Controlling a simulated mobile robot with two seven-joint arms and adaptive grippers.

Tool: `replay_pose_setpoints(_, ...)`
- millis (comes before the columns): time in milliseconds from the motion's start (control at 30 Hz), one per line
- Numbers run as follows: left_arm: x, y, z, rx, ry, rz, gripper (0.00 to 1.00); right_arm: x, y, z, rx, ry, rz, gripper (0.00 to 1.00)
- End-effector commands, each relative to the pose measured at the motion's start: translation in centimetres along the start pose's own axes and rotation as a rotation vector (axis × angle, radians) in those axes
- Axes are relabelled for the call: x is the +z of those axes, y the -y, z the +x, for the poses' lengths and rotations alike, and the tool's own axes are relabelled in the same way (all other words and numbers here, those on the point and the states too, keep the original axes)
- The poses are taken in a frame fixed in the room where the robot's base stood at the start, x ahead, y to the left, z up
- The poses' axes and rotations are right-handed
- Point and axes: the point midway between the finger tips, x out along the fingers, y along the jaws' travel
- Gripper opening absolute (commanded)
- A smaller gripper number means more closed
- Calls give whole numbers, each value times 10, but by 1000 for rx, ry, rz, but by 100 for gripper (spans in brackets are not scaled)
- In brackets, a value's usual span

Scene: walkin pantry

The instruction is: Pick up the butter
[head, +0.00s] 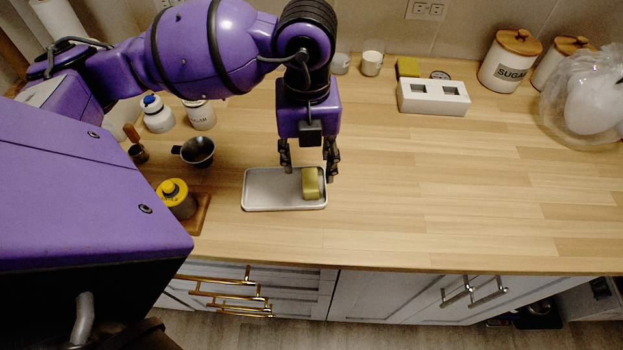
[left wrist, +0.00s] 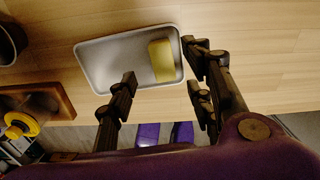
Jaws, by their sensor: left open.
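The butter (head: 311,184) is a yellow block lying in the right part of a shallow grey metal tray (head: 262,195) on the wooden counter. In the left wrist view the butter (left wrist: 161,61) lies near the right end of the tray (left wrist: 105,58). My left gripper (head: 309,170) points down at the tray's back right, its fingers spread and empty. In the left wrist view my left gripper (left wrist: 160,82) has one finger over the tray left of the butter and the others at the tray's right edge. My right gripper is not in view.
A dark metal cup (head: 198,152) stands behind left of the tray. A yellow-lidded jar (head: 178,197) stands on a wooden board (head: 201,216) to the left. A white block with square openings (head: 433,97) is at the back right. The counter right of the tray is clear.

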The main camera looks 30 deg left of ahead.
Motion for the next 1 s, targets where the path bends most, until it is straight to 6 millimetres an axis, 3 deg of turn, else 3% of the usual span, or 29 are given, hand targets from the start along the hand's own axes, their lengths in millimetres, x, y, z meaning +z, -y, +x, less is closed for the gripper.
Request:
replay_pose_setpoints(300, -5, 2, 42, -1, -3, 1, 47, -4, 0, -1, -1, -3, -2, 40)
replay_pose_setpoints(567, -4, 2, 46, -2, -1, 1, 47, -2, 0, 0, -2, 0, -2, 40)
replay_pose_setpoints(933, -4, 2, 45, -2, -2, 1, 1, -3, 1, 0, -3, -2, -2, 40)
replay_pose_setpoints(1000, -4, 2, 45, -2, -2, 1, 0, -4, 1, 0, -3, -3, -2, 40)
